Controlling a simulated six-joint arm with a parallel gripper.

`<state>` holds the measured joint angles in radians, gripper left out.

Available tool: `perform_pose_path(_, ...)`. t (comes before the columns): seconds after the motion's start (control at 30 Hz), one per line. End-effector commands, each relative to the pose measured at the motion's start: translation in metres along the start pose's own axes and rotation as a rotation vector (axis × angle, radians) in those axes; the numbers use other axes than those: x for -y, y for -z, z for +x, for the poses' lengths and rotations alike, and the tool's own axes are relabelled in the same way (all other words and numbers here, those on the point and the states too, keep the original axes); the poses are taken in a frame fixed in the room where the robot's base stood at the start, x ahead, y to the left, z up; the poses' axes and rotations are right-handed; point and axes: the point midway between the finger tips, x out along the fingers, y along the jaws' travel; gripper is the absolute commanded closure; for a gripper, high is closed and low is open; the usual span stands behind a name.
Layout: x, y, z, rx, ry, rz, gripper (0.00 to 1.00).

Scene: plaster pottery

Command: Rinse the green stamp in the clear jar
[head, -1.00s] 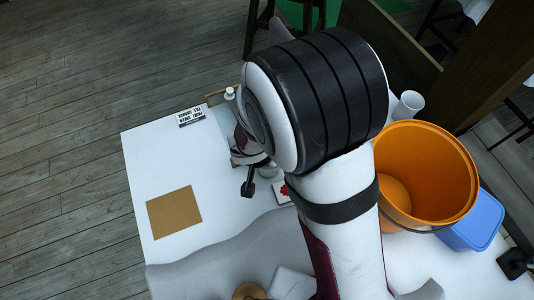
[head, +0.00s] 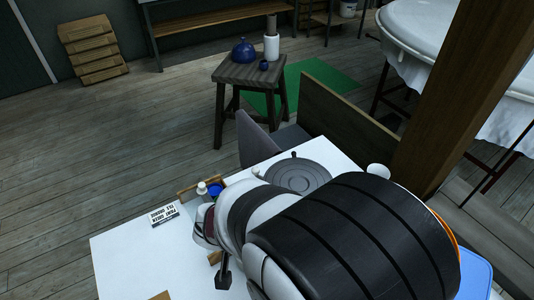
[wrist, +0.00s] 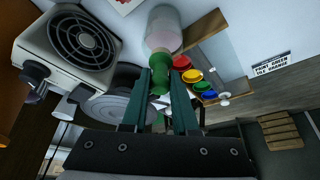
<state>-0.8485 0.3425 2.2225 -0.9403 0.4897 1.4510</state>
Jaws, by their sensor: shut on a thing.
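In the wrist view my gripper (wrist: 160,76) is shut on the green stamp (wrist: 160,60), which sits between the two dark green fingertips. The clear jar (wrist: 164,22) stands just beyond the stamp, with a pale pinkish content low in it. The stamp's end overlaps the jar's near edge in the picture; I cannot tell whether it is inside the jar or apart from it.
Red (wrist: 183,61), yellow (wrist: 192,76), green and blue round pieces lie by a wooden-edged tray (wrist: 203,31). A hot plate (wrist: 82,40) and a grey disc (wrist: 112,106) are at left. A lettered card (head: 165,215) lies on the white table (head: 125,258).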

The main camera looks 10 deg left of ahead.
Motion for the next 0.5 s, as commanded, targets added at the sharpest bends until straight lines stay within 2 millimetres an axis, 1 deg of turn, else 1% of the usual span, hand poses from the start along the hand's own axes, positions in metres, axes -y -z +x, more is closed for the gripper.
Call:
perform_pose_path(0.4, 0.0, 0.0, 0.0001, 0.0, 0.0, 0.0, 1.0)
perform_pose_path(0.5, 0.0005, 0.0031, -0.0057, -0.003, 0.002, 0.002, 1.0)
